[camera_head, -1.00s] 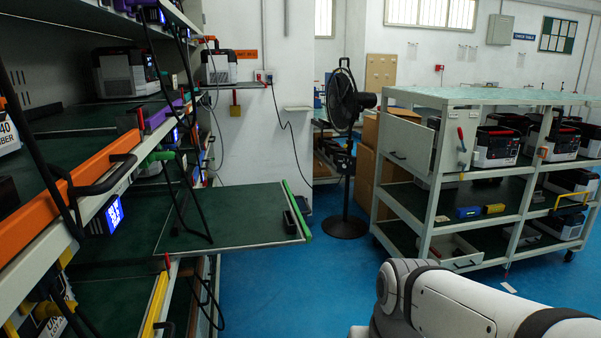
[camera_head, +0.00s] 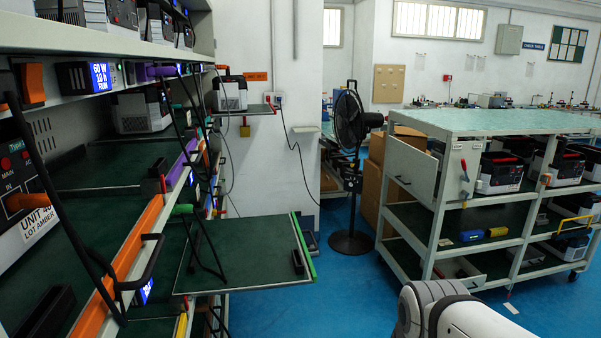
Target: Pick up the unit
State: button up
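Several boxy units are in view, and the frames do not show which one is meant. A white and black unit (camera_head: 143,112) sits on a middle shelf of the left rack. Another pale unit (camera_head: 231,94) stands on a small shelf by the pillar. A unit with a red handle (camera_head: 499,173) stands on the trolley at right, with more beside it. My gripper is out of view; only a white link of my arm shows at bottom right.
A green shelf board (camera_head: 245,255) juts from the left rack into the aisle, a small black block on it. A black fan (camera_head: 350,170) stands by cardboard boxes. The trolley (camera_head: 485,122) fills the right. Blue floor (camera_head: 335,295) is clear between.

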aim_at(235, 88)
jog(key=z, duration=0.75)
jog(key=k, duration=1.15)
jog(key=z, duration=0.6)
jog(key=i, duration=1.85)
jog(key=u, duration=0.75)
jog(key=i, duration=1.75)
jog(key=u, duration=0.7)
jog(key=i, duration=1.6)
jog(key=u, duration=1.3)
jog(key=i, duration=1.2)
jog(key=u, duration=0.7)
